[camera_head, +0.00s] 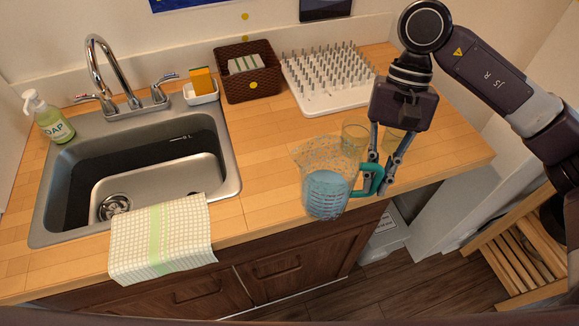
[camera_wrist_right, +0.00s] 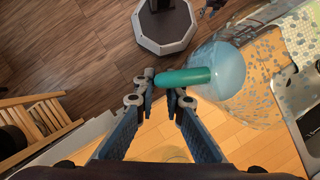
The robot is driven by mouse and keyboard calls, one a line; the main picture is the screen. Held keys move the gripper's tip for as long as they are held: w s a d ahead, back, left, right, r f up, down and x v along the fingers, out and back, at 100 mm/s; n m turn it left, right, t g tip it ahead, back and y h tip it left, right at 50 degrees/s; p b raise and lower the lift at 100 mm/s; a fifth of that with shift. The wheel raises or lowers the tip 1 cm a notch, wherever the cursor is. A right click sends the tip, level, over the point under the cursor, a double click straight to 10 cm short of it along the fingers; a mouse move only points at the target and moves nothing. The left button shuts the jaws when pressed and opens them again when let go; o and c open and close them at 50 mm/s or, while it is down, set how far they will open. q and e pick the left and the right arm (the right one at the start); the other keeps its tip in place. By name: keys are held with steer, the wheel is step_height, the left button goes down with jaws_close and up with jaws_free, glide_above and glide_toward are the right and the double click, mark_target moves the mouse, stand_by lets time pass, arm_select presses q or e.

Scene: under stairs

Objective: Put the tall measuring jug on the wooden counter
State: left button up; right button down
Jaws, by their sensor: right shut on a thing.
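The tall measuring jug (camera_head: 326,194) is clear, with bluish contents low in it and a green handle (camera_head: 374,176). My right gripper (camera_head: 377,188) is shut on the handle. In the right wrist view the handle (camera_wrist_right: 185,77) lies between my fingertips (camera_wrist_right: 163,88), with the jug (camera_wrist_right: 222,68) to their right. The jug looks nearly upright at the front edge of the wooden counter (camera_head: 262,170). I cannot tell whether its base touches the counter or hangs just above it. My left gripper is not in view.
Clear glasses (camera_head: 355,136) stand just behind the jug. A white peg drying rack (camera_head: 325,108) and a brown basket (camera_head: 250,93) stand at the back. The sink (camera_head: 226,182) with a draped checked towel (camera_head: 160,240) is to the left. Bare counter lies between sink and jug.

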mark_target(345, 142)
steer(key=w+a+r+m, duration=0.1)
steer(key=a+r+m, duration=0.1)
steer(key=w+a+r+m+t+y, duration=0.1)
steer(key=a+r+m, duration=0.1)
steer(key=w+a+r+m+y, duration=0.1)
steer(key=a+r+m, duration=0.1)
steer(key=shift+w+a+r+t+b, duration=0.1)
steer(key=shift+w+a+t+b, duration=0.05)
steer(key=shift+w+t+b, duration=0.2)
steer(key=w+a+r+m+t+y, duration=0.1)
steer(key=a+r+m+t, duration=0.1)
steer(key=a+r+m, duration=0.45)
steer(key=shift+m, duration=0.35)
steer(key=f+p, duration=0.1)
steer(key=f, duration=0.6)
steer(key=f+p, duration=0.2)
steer(key=f, duration=0.6)
steer(key=shift+w+d+f, duration=0.2)
step_height(345, 142, down, 3)
steer(key=shift+p, duration=0.6)
steer(key=shift+f, duration=0.25)
